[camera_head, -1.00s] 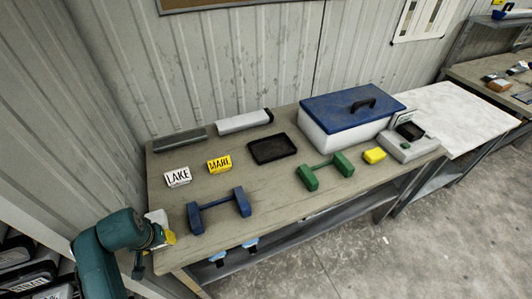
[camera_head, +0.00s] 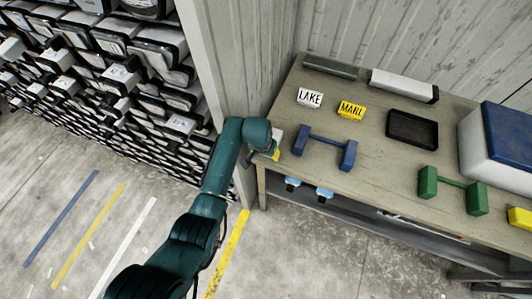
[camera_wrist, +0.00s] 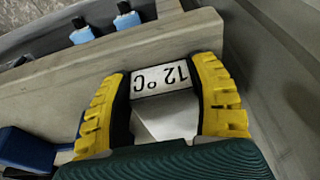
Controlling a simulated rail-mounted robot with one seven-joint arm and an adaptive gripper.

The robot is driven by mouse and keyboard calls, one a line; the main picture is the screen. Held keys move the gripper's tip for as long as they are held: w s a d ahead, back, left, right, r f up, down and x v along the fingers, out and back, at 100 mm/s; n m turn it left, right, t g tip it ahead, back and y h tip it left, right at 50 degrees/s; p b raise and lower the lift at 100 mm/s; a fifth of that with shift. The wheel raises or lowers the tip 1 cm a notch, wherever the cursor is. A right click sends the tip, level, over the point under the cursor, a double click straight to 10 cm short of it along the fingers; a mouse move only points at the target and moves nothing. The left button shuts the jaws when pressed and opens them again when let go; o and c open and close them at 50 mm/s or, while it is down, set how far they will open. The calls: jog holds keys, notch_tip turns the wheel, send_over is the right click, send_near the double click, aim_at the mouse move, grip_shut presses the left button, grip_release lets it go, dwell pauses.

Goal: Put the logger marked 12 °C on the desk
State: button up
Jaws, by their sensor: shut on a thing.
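My gripper (camera_head: 275,150) is at the left front corner of a wooden-topped table (camera_head: 388,178). In the wrist view its yellow fingers (camera_wrist: 165,100) are shut on a pale logger (camera_wrist: 163,125), with one finger on each side. The logger's label reads 12 °C and appears upside down there. In the head view only a small white part of the logger (camera_head: 277,137) shows beside the fingers. The table's edge (camera_wrist: 60,92) runs just beyond the logger in the wrist view. I cannot tell whether the logger touches the tabletop.
The table holds a white LAKE block (camera_head: 310,98), a yellow MARL block (camera_head: 351,111), a blue two-ended stand (camera_head: 325,146), a black tray (camera_head: 412,129) and a green two-ended stand (camera_head: 452,190). A rack of boxes (camera_head: 120,70) fills the left. Floor is free before the table.

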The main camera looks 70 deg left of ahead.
jog(key=shift+f, duration=0.1)
jog(key=o, duration=1.3)
jog(key=shift+c, duration=0.2)
jog(key=p+v, duration=0.2)
jog(key=v, duration=1)
jog(key=shift+p, duration=0.3)
